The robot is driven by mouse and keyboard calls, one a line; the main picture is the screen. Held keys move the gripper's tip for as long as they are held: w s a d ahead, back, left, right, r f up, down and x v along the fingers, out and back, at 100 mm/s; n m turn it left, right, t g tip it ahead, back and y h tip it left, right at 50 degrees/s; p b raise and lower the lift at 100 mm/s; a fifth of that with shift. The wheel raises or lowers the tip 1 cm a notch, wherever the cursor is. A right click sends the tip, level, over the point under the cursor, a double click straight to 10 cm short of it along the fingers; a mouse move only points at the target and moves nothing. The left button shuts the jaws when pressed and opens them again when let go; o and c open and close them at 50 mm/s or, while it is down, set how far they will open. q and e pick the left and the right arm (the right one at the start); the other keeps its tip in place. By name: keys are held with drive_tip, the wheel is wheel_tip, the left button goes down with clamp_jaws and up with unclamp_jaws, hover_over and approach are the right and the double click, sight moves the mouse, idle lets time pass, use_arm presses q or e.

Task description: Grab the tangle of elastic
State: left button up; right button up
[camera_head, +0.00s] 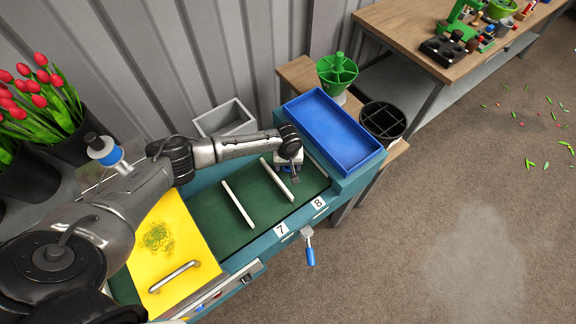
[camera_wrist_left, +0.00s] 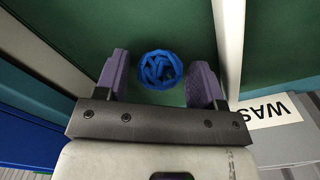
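The tangle of elastic (camera_wrist_left: 160,70) is a small blue knot of bands on the green bench surface in the left wrist view. My left gripper (camera_wrist_left: 159,82) is open, with one purple-padded finger on each side of the tangle and a gap to both. In the head view my left gripper (camera_head: 291,177) points down over the green bench (camera_head: 213,211) near the white dividers (camera_head: 238,204), and it hides the tangle there. My right gripper is not in view.
A white divider (camera_wrist_left: 230,45) stands close to one finger. A blue tray (camera_head: 333,130) and a grey bin (camera_head: 225,118) border the green area. A yellow board (camera_head: 190,225) with a metal handle (camera_head: 174,277) lies to the left. A blue-handled tool (camera_head: 308,250) hangs in front.

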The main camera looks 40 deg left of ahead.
use_arm(q)
drive_tip(key=c, duration=0.8)
drive_tip(key=shift+r, duration=0.15)
